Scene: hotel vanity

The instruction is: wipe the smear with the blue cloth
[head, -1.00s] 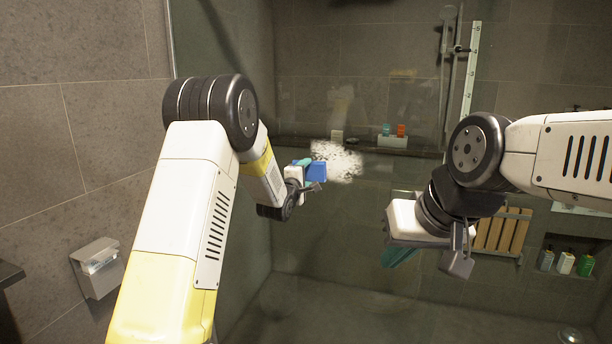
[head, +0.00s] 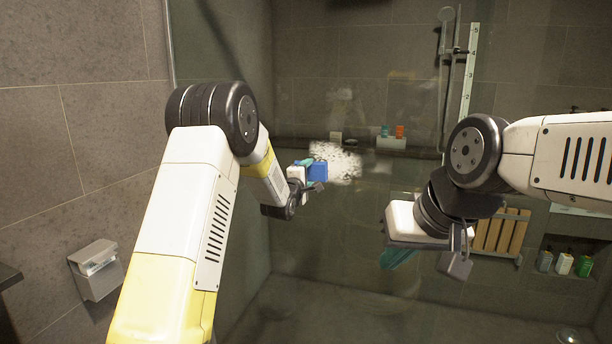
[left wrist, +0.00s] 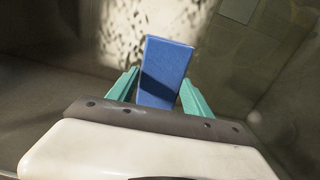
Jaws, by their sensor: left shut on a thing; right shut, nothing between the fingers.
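The smear (head: 337,161) is a speckled whitish patch on the upright glass in the middle of the head view. It also shows behind the cloth in the left wrist view (left wrist: 128,32). My left gripper (head: 308,171) is shut on the blue cloth (head: 318,172), a block-like piece at the smear's left edge. In the left wrist view the cloth (left wrist: 164,70) stands between two teal fingers. I cannot tell whether it touches the glass. My right gripper (head: 398,258) is shut and empty, low and to the right of the smear.
A shelf behind the glass holds a caddy (head: 391,142) with small bottles. A wooden slatted thing (head: 502,232) and a niche with several bottles (head: 565,263) are at the right. A paper holder (head: 96,268) is on the left wall.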

